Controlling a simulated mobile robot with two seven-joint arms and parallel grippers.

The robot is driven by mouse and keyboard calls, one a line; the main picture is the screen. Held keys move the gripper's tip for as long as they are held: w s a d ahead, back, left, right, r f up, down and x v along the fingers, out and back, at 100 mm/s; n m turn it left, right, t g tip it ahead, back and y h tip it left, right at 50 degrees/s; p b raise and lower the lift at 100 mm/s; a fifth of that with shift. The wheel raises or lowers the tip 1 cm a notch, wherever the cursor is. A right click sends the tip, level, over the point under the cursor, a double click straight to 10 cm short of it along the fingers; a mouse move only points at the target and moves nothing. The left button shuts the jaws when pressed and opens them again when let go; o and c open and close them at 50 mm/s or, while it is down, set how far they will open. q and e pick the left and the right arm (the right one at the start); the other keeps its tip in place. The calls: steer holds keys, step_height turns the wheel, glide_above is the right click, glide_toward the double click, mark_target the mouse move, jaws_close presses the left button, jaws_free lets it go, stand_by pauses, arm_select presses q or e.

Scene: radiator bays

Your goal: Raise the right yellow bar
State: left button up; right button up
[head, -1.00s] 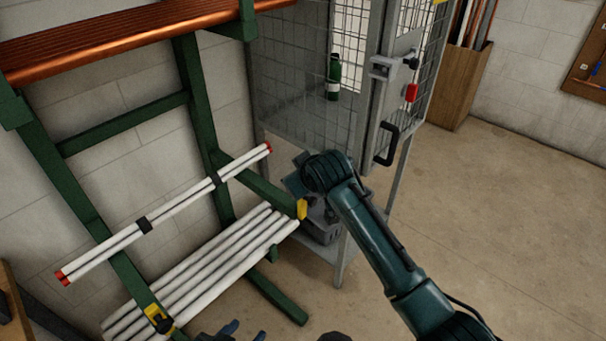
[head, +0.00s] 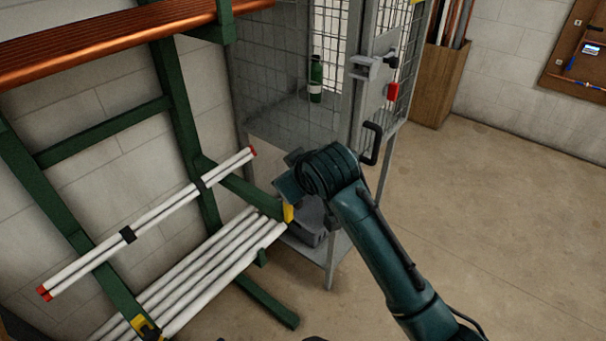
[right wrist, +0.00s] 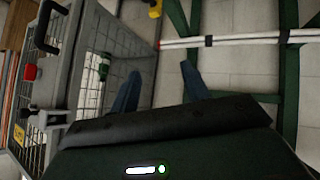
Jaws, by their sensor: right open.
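The right yellow bar (head: 288,213) is a short yellow piece at the front end of the right green rack arm (head: 250,193). It also shows at the top of the right wrist view (right wrist: 155,8). My right gripper (head: 284,185) is just above and behind it in the head view, apart from it as far as I can tell; its fingers are mostly hidden there. In the right wrist view the two blue fingers (right wrist: 160,70) stand apart with nothing between them. Another yellow bar (head: 146,326) sits on the left rack arm at the bottom edge. My left gripper is out of view.
Two red-capped white pipes (head: 160,217) lie across the green arms; more white pipes (head: 205,270) lie below. Copper pipes (head: 110,38) are above. A mesh cage (head: 355,98) with a green bottle (head: 316,80) stands close behind my right arm. The floor at right is clear.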

steer(key=v, duration=0.5)
steer(key=shift+s+r, duration=0.1)
steer(key=shift+s, duration=0.1)
steer(key=s+d+f+m, duration=0.2)
steer(key=s+d+f, duration=0.15)
steer(key=f, duration=0.55)
steer(key=s+d+f+m, duration=0.2)
steer(key=d+f, duration=0.2)
steer(key=f, duration=0.5)
steer(key=s+d+f+m, duration=0.1)
steer(key=s+d+f, duration=0.4)
steer(key=s, duration=0.2)
steer(key=s+d+f+m+t+h, duration=0.1)
steer(key=s+d+f, duration=0.4)
steer(key=s, duration=0.3)
steer(key=shift+s+f, duration=0.25)
steer(key=shift+f, duration=0.25)
steer(key=shift+a, duration=0.1)
